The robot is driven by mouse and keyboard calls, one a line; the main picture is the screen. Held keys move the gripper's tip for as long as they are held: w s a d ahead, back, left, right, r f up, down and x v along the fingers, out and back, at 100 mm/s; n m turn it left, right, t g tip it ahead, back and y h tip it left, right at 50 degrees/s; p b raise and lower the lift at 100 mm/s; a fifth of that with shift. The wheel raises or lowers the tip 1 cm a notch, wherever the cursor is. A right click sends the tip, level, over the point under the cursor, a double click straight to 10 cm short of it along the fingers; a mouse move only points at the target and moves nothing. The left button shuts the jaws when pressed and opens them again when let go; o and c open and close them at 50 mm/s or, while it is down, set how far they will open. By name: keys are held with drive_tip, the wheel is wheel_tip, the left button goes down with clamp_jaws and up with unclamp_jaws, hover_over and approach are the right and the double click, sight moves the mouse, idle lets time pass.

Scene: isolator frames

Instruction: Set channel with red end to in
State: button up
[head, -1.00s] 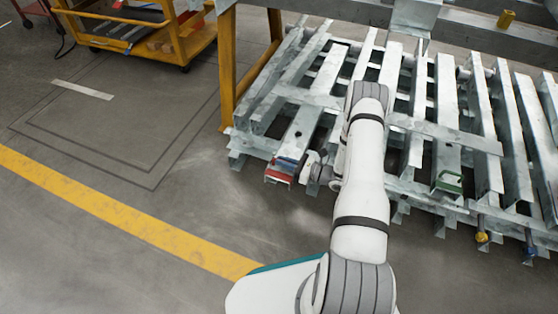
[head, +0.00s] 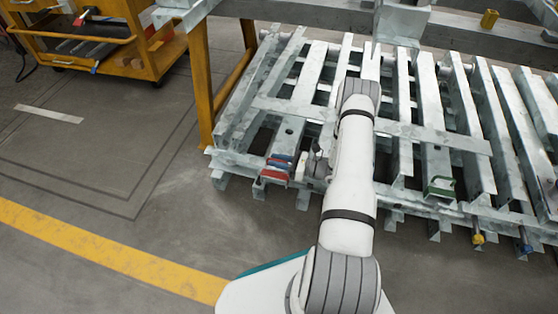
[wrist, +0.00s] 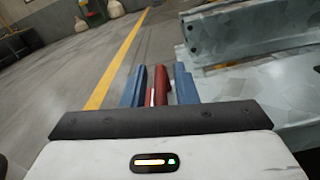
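The channel (head: 291,135) with the red end lies among the grey metal channels of the rack, at its left part in the head view. Its red end (head: 274,178) points toward the front of the rack. My gripper (wrist: 160,86) has two blue fingers, one on each side of a red part (wrist: 160,90) in the wrist view. Narrow gaps show between the red part and both fingers, so the gripper looks open around it. In the head view my gripper is small and partly hidden by my arm, close beside the red end.
A green-ended channel (head: 440,187) and yellow (head: 478,238) and blue (head: 525,248) ends are further right. A yellow post (head: 203,90) stands left of the rack. A yellow cart (head: 120,40) is at the back left. Floor left of the rack is clear.

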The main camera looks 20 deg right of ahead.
drive_tip(key=shift+o, duration=0.5)
wheel_tip(320, 180, up, 10)
drive_tip(key=p, duration=0.4)
